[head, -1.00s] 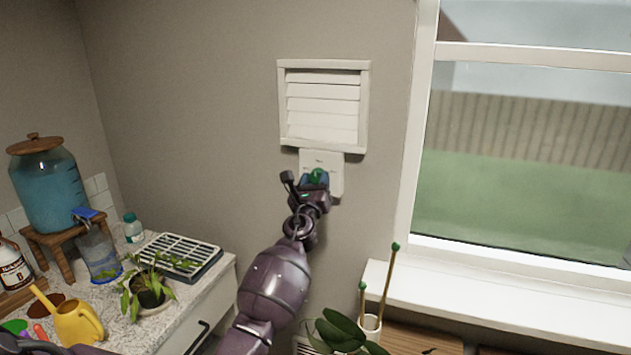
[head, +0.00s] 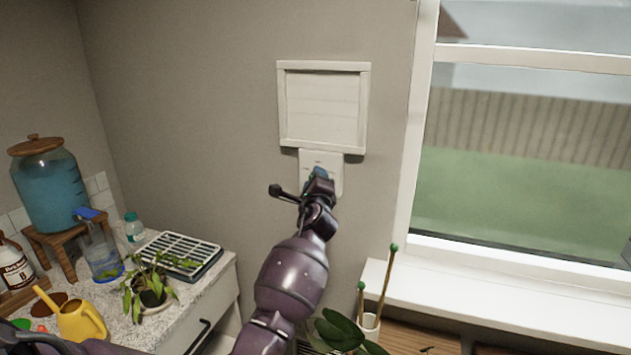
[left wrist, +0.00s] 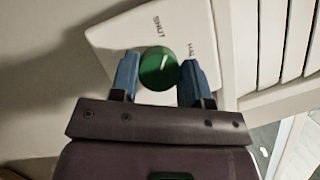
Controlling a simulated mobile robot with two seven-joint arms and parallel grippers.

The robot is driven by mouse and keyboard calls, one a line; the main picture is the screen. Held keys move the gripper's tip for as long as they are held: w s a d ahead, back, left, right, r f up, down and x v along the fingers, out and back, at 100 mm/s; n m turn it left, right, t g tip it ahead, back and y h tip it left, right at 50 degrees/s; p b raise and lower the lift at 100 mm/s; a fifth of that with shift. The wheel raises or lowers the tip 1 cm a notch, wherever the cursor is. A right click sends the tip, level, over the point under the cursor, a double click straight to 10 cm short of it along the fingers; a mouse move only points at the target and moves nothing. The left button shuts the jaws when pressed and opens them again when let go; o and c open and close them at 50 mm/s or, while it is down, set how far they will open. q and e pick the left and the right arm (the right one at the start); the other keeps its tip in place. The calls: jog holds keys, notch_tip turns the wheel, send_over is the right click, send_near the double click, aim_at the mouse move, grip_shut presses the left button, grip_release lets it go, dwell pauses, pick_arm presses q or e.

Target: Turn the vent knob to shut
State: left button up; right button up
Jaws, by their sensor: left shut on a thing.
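The green vent knob (left wrist: 157,72) sits on a white wall plate (left wrist: 110,36). In the left wrist view its pale pointer line points roughly toward the word SHUT. My left gripper (head: 320,174) is shut on the knob, with one blue finger on each side. In the head view the gripper hides the knob, and only part of the plate (head: 336,178) shows. Above it is the white louvred vent (head: 322,108); its slats lie flat in the head view, with only faint lines between them. My right gripper is not in view.
A window (head: 520,150) with a white sill stands to the right. A counter at the left holds a water dispenser (head: 48,185), a yellow watering can (head: 80,320) and a potted plant (head: 152,290).

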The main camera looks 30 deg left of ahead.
pick_arm(q)
jog(key=shift+f+n+g, duration=0.1)
jog(key=shift+n+g, duration=0.7)
jog(key=shift+n, duration=0.9)
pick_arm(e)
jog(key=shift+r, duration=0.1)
pick_arm(q)
jog(key=o, duration=0.9)
jog(key=b+v, duration=0.1)
jog(key=v, duration=1)
jog(key=shift+a, duration=0.15)
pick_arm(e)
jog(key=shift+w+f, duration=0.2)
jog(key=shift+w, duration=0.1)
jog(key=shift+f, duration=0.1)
